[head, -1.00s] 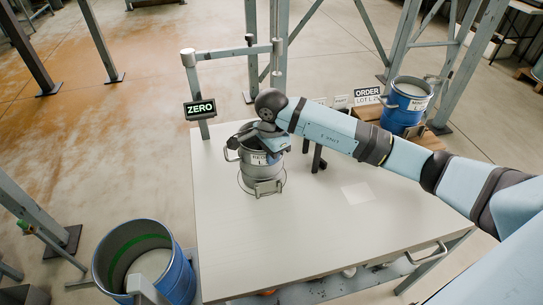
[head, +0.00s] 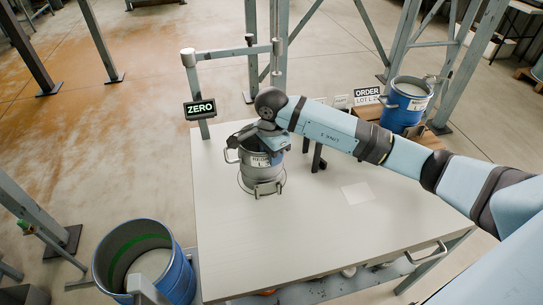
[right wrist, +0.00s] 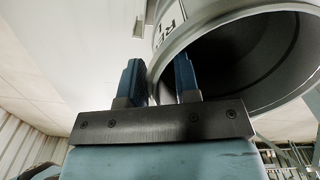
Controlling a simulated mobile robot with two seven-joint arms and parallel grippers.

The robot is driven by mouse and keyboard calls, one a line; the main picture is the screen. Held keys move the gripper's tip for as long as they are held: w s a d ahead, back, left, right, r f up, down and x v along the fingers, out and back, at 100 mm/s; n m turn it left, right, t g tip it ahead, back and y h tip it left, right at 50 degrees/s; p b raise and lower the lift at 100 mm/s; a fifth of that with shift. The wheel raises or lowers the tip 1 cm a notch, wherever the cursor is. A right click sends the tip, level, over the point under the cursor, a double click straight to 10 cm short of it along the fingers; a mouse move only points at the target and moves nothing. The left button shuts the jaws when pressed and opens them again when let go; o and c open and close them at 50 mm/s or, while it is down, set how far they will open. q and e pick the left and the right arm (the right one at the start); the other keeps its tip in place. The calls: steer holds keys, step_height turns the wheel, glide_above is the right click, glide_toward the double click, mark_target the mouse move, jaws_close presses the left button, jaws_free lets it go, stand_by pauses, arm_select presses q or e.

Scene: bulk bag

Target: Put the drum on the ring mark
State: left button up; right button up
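The grey metal drum (head: 262,172), with a white label and side handles, stands upright on the table. My right gripper (head: 272,144) is at the drum's upper rim. In the right wrist view the gripper (right wrist: 158,80) has its fingers apart. One finger is outside the drum (right wrist: 215,30) and the other is in front of its open mouth, with the rim wall between them and a visible gap. My left gripper is not in view.
A ZERO sign (head: 200,108) hangs on a post at the table's (head: 330,245) back left. A blue drum (head: 405,105) stands on a pallet behind right, near an ORDER sign (head: 367,92). A large blue open drum (head: 180,275) is at front left. The table's front is clear.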

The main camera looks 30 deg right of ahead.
step_height(320, 180, up, 10)
steer(key=shift+f, duration=0.1)
steer(key=shift+r, duration=0.65)
